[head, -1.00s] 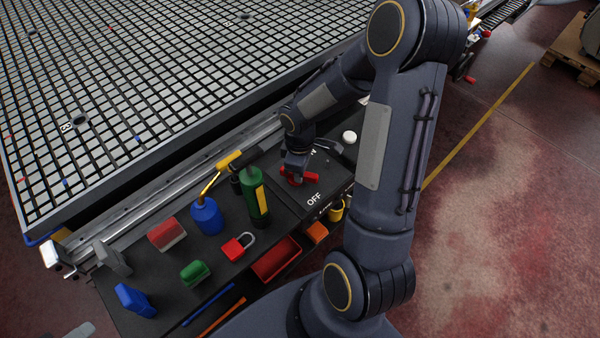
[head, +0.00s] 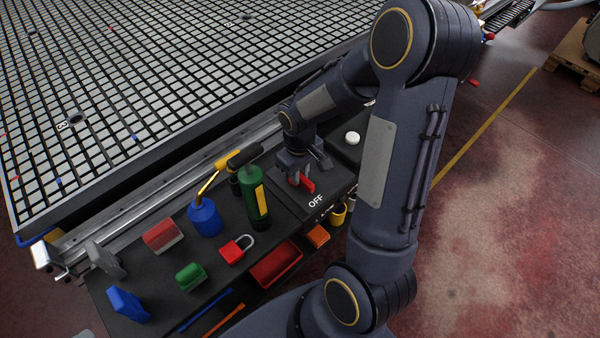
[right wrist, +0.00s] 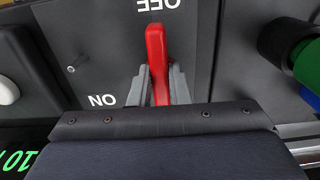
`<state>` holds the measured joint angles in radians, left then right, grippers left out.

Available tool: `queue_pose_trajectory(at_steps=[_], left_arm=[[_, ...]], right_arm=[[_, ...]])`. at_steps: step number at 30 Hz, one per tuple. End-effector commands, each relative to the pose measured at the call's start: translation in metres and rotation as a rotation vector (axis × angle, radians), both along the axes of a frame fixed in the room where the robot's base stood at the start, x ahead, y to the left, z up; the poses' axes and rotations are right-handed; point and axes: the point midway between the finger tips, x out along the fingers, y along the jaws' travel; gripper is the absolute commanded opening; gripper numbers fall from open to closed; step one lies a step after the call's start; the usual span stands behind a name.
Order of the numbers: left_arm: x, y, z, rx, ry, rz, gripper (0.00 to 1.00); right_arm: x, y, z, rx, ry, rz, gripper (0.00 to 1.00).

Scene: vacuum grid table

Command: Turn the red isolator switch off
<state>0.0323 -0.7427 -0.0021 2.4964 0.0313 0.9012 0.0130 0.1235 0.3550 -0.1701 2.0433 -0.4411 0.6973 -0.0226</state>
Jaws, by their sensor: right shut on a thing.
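The red isolator switch handle (head: 306,184) sits on a dark box at the right end of the shelf, partly hidden by my right gripper (head: 300,174). In the right wrist view the red handle (right wrist: 156,60) points toward the OFF marking, away from the ON marking beside the fingers. My right gripper (right wrist: 158,85) is shut on the handle, with one grey finger on each side. In the head view the OFF label (head: 315,201) shows just in front of the handle. My left gripper is not in view.
Left of the switch box stand a green bottle (head: 256,202), a blue bottle (head: 204,217), a red padlock (head: 235,250) and several coloured blocks. A white round knob (head: 352,138) lies behind the switch. The grid table (head: 150,90) borders the shelf.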

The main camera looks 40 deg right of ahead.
Motion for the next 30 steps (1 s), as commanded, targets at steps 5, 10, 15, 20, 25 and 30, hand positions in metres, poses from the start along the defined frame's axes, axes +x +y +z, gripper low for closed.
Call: queue_pose_trajectory(at_steps=[5,10,15,20,25,30], left_arm=[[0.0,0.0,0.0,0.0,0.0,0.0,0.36],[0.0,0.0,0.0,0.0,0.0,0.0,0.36],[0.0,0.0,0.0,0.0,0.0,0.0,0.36],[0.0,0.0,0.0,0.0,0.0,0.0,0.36],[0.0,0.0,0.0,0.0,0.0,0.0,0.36],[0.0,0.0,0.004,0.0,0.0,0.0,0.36]], right_arm=[[0.0,0.0,0.001,0.0,-0.001,-0.009,0.0],[0.0,0.0,0.001,0.001,-0.001,-0.009,0.0],[0.0,0.0,0.0,0.001,-0.001,-0.008,0.33],[0.0,0.0,0.0,0.001,-0.001,-0.007,0.38],[0.0,0.0,0.002,0.0,-0.001,-0.006,0.38],[0.001,0.0,0.022,0.0,-0.006,-0.006,0.38]])
